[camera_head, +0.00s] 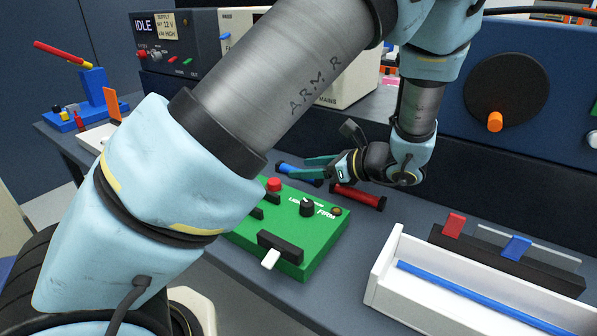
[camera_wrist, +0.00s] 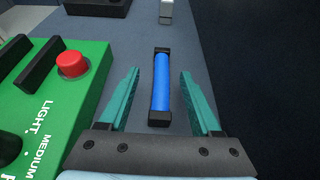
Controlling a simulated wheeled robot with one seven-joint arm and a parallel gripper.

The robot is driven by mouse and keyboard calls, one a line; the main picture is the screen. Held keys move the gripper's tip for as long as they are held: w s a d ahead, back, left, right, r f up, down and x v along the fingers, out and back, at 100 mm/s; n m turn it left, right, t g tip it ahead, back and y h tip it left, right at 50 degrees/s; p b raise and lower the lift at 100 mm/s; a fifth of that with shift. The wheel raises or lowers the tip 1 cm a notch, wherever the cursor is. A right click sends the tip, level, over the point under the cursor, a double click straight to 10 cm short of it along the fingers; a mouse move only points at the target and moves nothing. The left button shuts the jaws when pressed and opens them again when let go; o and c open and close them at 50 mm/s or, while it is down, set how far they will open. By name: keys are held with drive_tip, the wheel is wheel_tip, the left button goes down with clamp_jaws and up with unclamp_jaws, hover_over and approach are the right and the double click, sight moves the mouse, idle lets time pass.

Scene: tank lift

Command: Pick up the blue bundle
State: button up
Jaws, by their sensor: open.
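The blue bundle (camera_wrist: 161,85) is a blue cylinder with black end caps, lying on the grey bench. In the wrist view it lies lengthwise between the two green fingers of my gripper (camera_wrist: 158,95). The fingers are apart, with a gap on each side of the bundle. In the head view the bundle (camera_head: 296,173) shows only in part behind my gripper (camera_head: 308,167), whose green fingers reach left over it. I cannot tell the exact height of the fingers above the bench.
A green control box (camera_head: 300,235) with a red button (camera_wrist: 72,64) stands close beside the bundle. A red bundle (camera_head: 358,196) lies just right of it. A white tray (camera_head: 385,268) with a blue rod is at the front right. A dark back panel (camera_head: 490,165) rises behind.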

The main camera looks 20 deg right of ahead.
sight(294, 167)
drive_tip(key=p+x, duration=0.1)
drive_tip(key=x, duration=0.3)
drive_tip(key=shift+w, duration=0.2)
drive_tip(key=shift+c, duration=0.2)
clamp_jaws()
